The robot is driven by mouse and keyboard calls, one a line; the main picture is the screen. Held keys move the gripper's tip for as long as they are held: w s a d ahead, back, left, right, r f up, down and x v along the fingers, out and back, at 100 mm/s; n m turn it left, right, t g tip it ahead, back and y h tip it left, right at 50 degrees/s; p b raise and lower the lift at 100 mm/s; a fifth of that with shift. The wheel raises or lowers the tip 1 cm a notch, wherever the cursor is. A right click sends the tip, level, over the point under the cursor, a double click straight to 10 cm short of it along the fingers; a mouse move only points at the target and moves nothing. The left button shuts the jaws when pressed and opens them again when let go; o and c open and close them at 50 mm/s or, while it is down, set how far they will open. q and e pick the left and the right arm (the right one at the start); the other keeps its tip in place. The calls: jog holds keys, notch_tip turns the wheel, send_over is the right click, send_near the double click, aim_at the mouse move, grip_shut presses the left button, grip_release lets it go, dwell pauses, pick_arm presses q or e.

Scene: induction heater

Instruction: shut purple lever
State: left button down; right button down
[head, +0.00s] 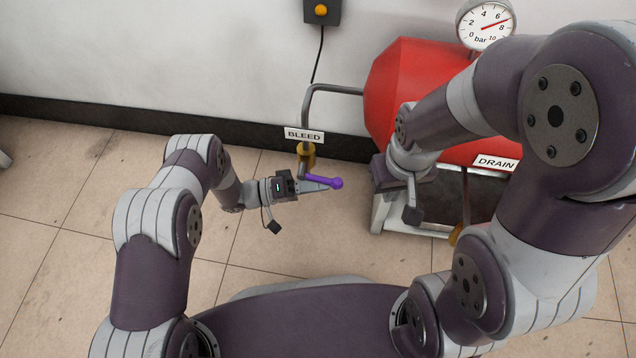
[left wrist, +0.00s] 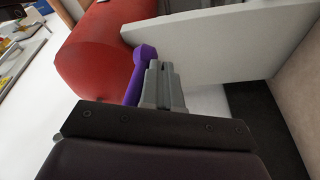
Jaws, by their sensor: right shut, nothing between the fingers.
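The purple lever (head: 320,180) sticks out to the right from the brass valve (head: 306,155) under the BLEED label (head: 304,135), on the grey pipe. It ends in a round knob. My left gripper (head: 324,187) is level with the lever, its fingertips beside it near the knob. In the left wrist view the purple lever (left wrist: 140,72) runs along the left side of the gripper fingers (left wrist: 164,72). The fingers are together with nothing between them; I cannot tell whether they touch the lever. My right gripper (head: 412,214) is shut and empty, in front of the red tank.
The red tank (head: 400,75) with a pressure gauge (head: 486,24) and a DRAIN label (head: 495,163) stands at the right, partly behind my right arm. A grey pipe (head: 335,88) joins it to the valve. The wall is close behind. Tiled floor (head: 80,210) at left is clear.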

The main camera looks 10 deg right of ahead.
pick_arm(q)
jog(key=shift+s+d+f, duration=0.1)
jog(key=shift+s+f, duration=0.1)
jog(key=shift+s, duration=0.05)
dwell(0.7)
